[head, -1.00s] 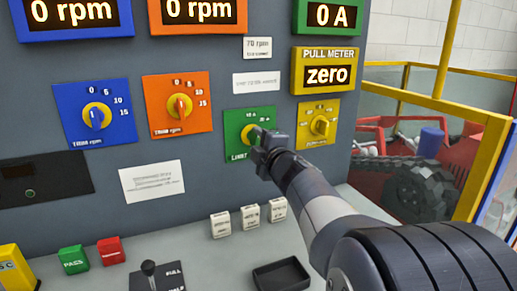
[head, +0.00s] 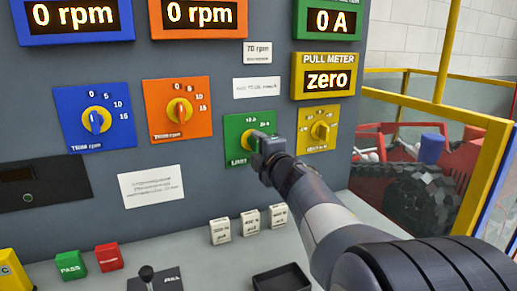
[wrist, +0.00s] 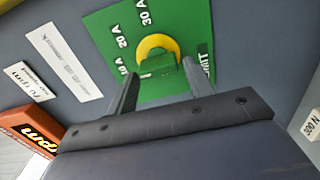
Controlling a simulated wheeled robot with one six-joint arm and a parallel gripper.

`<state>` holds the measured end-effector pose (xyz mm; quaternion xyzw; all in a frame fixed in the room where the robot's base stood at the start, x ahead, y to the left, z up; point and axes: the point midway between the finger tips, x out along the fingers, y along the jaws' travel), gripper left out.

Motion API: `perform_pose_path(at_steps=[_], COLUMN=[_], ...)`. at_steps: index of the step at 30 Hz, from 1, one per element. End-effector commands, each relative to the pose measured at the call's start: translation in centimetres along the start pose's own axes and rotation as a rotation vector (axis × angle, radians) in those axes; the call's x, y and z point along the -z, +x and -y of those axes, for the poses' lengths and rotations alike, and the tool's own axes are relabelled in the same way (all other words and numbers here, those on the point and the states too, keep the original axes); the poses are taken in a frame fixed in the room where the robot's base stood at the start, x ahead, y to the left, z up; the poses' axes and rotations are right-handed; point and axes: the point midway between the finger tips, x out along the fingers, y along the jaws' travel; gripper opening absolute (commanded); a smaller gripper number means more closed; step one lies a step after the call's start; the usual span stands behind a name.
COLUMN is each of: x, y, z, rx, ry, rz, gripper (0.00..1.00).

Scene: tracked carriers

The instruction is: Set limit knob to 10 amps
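The limit knob (wrist: 157,46) has a yellow ring and a green handle, on a green plate (wrist: 105,30) marked 10 A, 20 A, 30 A and LIMIT. The plate also shows in the head view (head: 235,128), where my gripper (head: 263,146) covers much of the knob. In the wrist view my gripper (wrist: 160,68) is open, with one dark finger on each side of the green handle. A narrow gap seems to show at the right finger; contact cannot be told. The handle's exact pointing is hard to read.
A yellow dial plate (head: 330,118) is close right of my gripper. Orange (head: 202,92) and blue (head: 70,105) dial plates are to the left. White blocks (head: 250,220) and a black tray (head: 281,279) are on the desk below my arm.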

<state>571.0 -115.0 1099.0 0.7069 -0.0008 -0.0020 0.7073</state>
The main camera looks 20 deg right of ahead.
Motion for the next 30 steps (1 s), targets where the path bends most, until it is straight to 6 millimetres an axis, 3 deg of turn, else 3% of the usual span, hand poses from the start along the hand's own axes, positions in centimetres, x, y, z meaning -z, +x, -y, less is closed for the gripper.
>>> perform_pose_path(at_steps=[5,14,20,30], x=[0.0,0.0,-0.1,-0.1], y=[0.0,-0.3,-2.8,-8.8], z=[0.0,-0.1,-0.2,-0.3], rx=[-0.001,-0.002,-0.002,-0.003], ry=[0.000,0.000,-0.001,-0.001], rz=[0.000,0.000,0.002,0.003], gripper=[0.64,0.64,0.64,0.64])
